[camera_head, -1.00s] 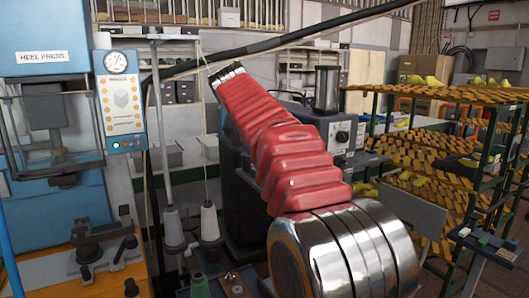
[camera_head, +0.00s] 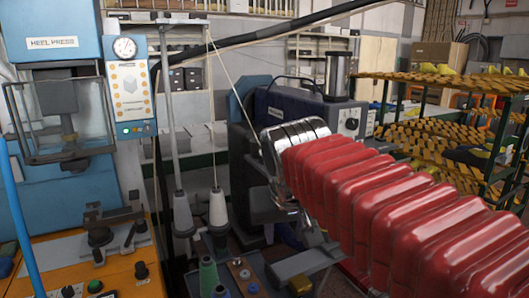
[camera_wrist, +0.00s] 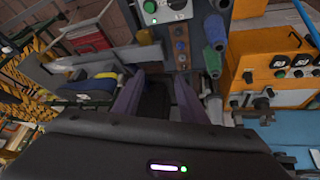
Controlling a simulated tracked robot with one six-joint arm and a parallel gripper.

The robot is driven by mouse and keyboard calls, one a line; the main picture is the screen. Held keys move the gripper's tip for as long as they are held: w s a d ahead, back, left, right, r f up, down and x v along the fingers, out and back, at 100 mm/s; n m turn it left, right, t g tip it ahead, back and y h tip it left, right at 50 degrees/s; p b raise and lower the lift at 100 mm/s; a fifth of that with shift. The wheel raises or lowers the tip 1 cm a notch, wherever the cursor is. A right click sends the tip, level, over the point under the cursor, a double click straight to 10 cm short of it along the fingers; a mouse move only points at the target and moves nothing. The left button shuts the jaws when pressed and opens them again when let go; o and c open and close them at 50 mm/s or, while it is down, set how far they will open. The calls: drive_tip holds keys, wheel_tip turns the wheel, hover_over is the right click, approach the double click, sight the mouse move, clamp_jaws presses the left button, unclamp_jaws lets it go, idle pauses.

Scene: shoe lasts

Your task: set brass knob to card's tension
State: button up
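My gripper is open in the wrist view, its two dark purple fingers (camera_wrist: 156,98) apart with nothing seen held between them. In the head view, the end of my arm hangs near the dark blue sewing machine (camera_head: 268,105), partly hidden by my red arm cover. I cannot tell which of these, if any, is the brass knob. No tension card is readable.
White thread cones (camera_head: 218,209) stand left of my arm, with a thread running up. The blue heel press (camera_head: 60,45) and its orange bench (camera_head: 150,265) are at left. Racks of yellow shoe lasts (camera_head: 440,90) stand at right. A green spool (camera_wrist: 213,62) shows in the wrist view.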

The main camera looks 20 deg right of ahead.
drive_tip(key=s+a+f+n+y, duration=0.1)
drive_tip(key=s+a+f+n, duration=0.1)
drive_tip(key=s+f, duration=1)
drive_tip(key=shift+s+a+f+y, duration=0.3)
drive_tip(key=shift+s+a+f, duration=0.15)
drive_tip(key=shift+s, duration=0.15)
